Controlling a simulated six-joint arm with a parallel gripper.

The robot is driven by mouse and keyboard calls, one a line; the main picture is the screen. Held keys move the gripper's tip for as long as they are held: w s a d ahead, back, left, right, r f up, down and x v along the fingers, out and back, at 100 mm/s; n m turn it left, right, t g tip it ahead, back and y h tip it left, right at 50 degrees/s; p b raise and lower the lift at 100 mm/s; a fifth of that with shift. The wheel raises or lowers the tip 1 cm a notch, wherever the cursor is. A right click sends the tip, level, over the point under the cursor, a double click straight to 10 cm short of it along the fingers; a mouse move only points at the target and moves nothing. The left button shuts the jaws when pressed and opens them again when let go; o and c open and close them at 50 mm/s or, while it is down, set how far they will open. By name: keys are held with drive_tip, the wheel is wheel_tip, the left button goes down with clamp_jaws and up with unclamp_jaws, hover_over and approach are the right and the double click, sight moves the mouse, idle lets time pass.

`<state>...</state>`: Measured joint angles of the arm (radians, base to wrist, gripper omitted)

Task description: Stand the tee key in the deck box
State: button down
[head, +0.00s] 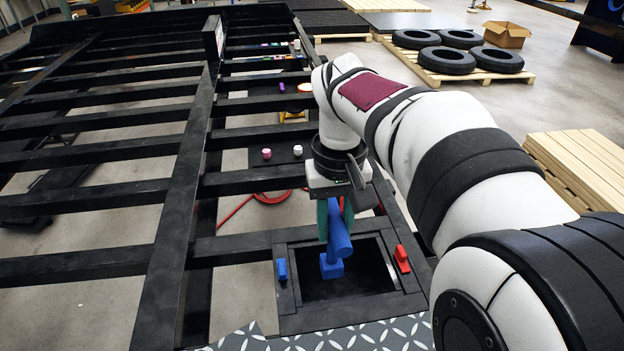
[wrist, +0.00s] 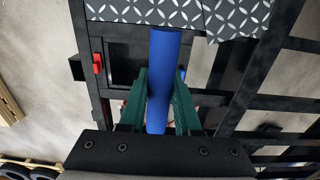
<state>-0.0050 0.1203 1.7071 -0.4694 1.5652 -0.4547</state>
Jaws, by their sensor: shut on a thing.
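The blue tee key (head: 340,240) hangs from my gripper (head: 335,212), whose teal fingers are shut on it. Its blocky lower end shows over the dark opening of the deck box; I cannot tell whether it is above the rim or inside. The deck box (head: 310,322) is a black square frame set in the trailer deck, with its inside in shadow. In the wrist view the key's blue bar (wrist: 165,75) runs between the teal fingers and hides part of the box (wrist: 112,32).
A blue block (head: 282,270) sits on the box's left side and a red block (head: 402,259) on its right. Diamond-plate decking (head: 365,336) lies at the near edge. Black trailer beams surround the box. A red hose (head: 235,212) and small pink and white caps lie beyond.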

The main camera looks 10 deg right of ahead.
drive_tip(key=w+d+f, duration=0.2)
drive_tip(key=w+f, duration=0.2)
drive_tip(key=f, duration=0.7)
drive_tip(key=w+d+f, duration=0.2)
drive_tip(key=w+f, duration=0.2)
drive_tip(key=f, duration=0.8)
drive_tip(key=w+d+f, duration=0.2)
drive_tip(key=w+f, duration=0.3)
drive_tip(key=f, duration=0.7)
drive_tip(key=shift+d, duration=0.3)
drive_tip(key=shift+f, duration=0.6)
drive_tip(key=c, duration=0.5)
unclamp_jaws()
